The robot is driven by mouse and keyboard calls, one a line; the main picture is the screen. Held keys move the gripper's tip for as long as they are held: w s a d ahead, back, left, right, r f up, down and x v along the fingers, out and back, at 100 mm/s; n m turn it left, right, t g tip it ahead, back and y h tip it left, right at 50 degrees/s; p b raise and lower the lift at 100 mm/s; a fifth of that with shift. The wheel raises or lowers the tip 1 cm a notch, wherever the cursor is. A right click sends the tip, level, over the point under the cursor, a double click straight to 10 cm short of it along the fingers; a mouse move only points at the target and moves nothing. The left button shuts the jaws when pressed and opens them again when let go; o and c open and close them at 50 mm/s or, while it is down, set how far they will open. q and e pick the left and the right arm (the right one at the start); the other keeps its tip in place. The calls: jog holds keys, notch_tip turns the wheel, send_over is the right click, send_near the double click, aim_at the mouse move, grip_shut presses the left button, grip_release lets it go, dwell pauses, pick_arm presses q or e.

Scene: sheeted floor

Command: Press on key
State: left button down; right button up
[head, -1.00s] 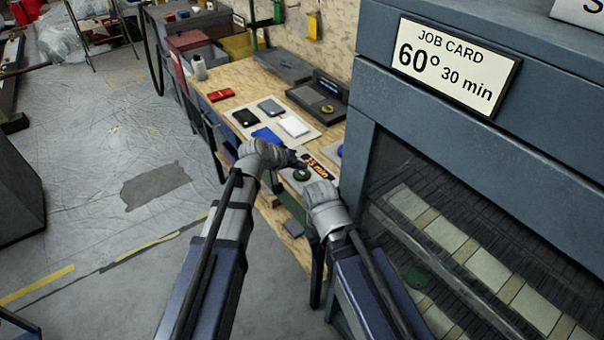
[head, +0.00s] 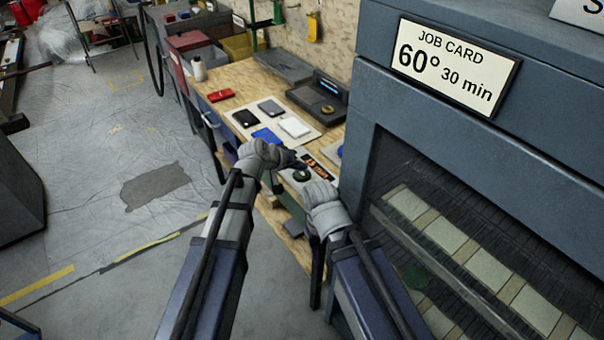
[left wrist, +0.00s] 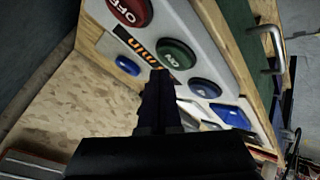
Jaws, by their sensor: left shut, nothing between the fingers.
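The green ON key (left wrist: 177,54) is a round button on a white control panel (left wrist: 205,40) in the left wrist view. In the head view the green key (head: 301,175) shows small, just past my arms. My left gripper (left wrist: 160,78) is shut and empty. Its dark fingertips appear just beside the lower left edge of the ON key in the left wrist view. I cannot tell whether they touch the panel. In the head view the left gripper (head: 293,162) is partly hidden by its own wrist. My right arm shows there, but its fingers are hidden.
A red OFF key (left wrist: 130,10) and blue keys (left wrist: 205,88) flank the ON key. A black display (left wrist: 138,48) with orange characters lies beside it. A wooden bench (head: 240,82) carries several flat devices. A large grey cabinet (head: 440,110) with a job card stands at right.

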aim_at(300, 176)
pick_arm(q)
jog(key=shift+f, duration=0.1)
dwell(0.5)
jog(key=shift+f+b, duration=0.3)
jog(key=shift+b, duration=0.15)
jog(key=shift+f+b, duration=0.35)
jog(key=shift+f, duration=0.05)
dwell(0.5)
jog(key=shift+r, duration=0.15)
jog(key=shift+r+p, duration=0.7)
jog(key=shift+p, duration=0.15)
notch_tip(300, 176, up, 5)
jog(key=p, duration=0.5)
